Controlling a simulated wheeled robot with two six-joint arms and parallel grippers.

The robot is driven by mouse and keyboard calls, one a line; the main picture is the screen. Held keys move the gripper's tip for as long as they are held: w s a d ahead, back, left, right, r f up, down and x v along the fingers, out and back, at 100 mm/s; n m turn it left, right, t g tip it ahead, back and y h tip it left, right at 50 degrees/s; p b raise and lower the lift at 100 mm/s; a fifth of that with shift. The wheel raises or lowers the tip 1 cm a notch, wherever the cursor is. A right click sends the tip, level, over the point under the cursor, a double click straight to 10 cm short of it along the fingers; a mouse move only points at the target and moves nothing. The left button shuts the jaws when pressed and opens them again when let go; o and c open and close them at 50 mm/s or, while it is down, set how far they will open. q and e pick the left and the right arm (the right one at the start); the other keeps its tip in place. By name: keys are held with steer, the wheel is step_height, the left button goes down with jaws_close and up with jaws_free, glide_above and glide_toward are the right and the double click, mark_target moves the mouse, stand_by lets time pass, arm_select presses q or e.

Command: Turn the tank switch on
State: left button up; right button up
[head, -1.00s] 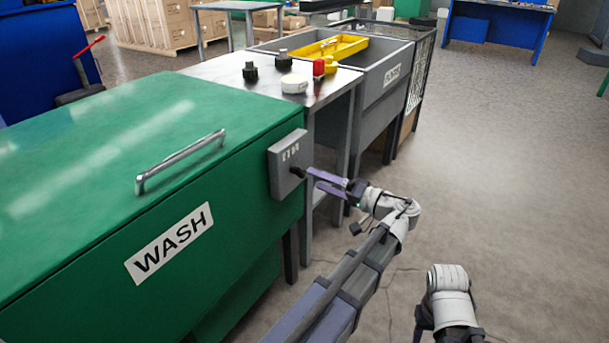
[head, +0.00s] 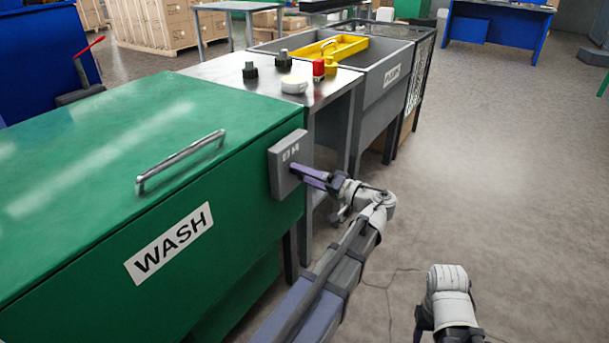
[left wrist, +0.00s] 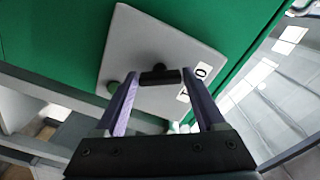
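The tank switch is a grey box (head: 282,178) on the right end of the front of the green WASH tank (head: 90,190). My left gripper (head: 300,172) is at the box. In the head view the fingers hide the knob. My right gripper is not in view; only part of that arm shows.
A chrome handle (head: 180,162) stands out from the tank lid. A metal table (head: 222,70) with dark knobs, a white disc and a red item adjoins the tank, then a grey sink (head: 395,55) with a yellow tray. The floor to the right is clear.

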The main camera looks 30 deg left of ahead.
arm_select(q)
steer(key=c, duration=0.9)
steer(key=shift+c, duration=0.2)
steer(key=shift+m, duration=0.3)
steer(key=m, duration=1.1)
steer(key=shift+m, duration=0.4)
steer(key=o, duration=1.4)
steer(key=shift+d, duration=0.1)
